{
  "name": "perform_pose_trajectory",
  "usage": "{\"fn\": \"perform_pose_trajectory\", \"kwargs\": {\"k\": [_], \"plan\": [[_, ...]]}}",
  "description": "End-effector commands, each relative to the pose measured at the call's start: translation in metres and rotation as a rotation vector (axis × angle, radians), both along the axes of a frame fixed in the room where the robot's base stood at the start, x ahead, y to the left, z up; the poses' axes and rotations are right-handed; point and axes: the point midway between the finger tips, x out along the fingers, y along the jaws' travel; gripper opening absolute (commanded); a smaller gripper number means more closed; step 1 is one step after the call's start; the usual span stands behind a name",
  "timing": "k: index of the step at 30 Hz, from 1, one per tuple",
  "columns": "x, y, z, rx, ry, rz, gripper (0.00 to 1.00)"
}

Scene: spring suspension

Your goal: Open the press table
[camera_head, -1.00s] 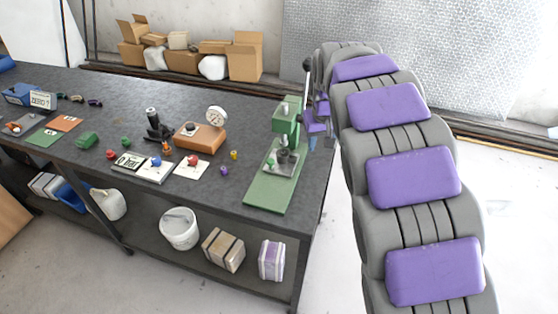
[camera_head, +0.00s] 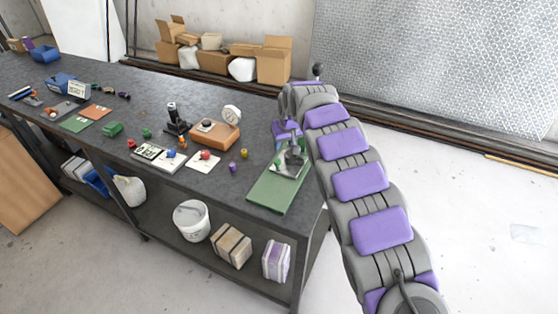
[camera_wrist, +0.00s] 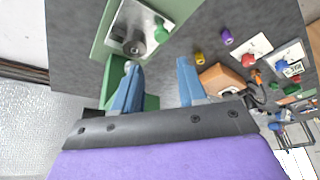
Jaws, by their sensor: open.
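The green press stands at the right end of the dark workbench. Its flat green base (camera_head: 267,193) shows in the head view, with a silver plate (camera_head: 300,171) and a dark round part (camera_head: 294,155) on it. My arm hides most of its column; a black knob (camera_head: 318,69) shows above the arm. In the wrist view the base (camera_wrist: 102,38) and the dark round part (camera_wrist: 134,46) are at the top left. My gripper (camera_wrist: 159,65) is open, its two blue fingers apart. The left finger overlaps the green press body (camera_wrist: 118,76); contact cannot be told. Nothing shows between the fingertips but bench top.
A dial gauge on a wooden block (camera_head: 214,133), a black stand (camera_head: 175,120) and small coloured parts lie left of the press. A white bucket (camera_head: 192,222) and boxes sit on the lower shelf. Cardboard boxes (camera_head: 274,62) stand by the wall. The floor at right is clear.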

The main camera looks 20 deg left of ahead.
Motion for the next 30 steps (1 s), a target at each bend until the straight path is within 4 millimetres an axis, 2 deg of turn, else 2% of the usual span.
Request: {"fn": "perform_pose_trajectory", "kwargs": {"k": [1, 6, 13, 21, 30], "plan": [[0.002, 0.003, -0.011, 0.0, 0.001, 0.001, 0.41], [0.01, 0.014, -0.038, -0.002, 0.001, 0.002, 0.41], [0.02, 0.022, -0.07, -0.001, 0.001, 0.002, 0.41], [0.03, 0.027, -0.099, 0.002, 0.002, 0.0, 0.41], [0.035, 0.033, -0.116, -0.002, 0.0, 0.001, 0.41]]}}
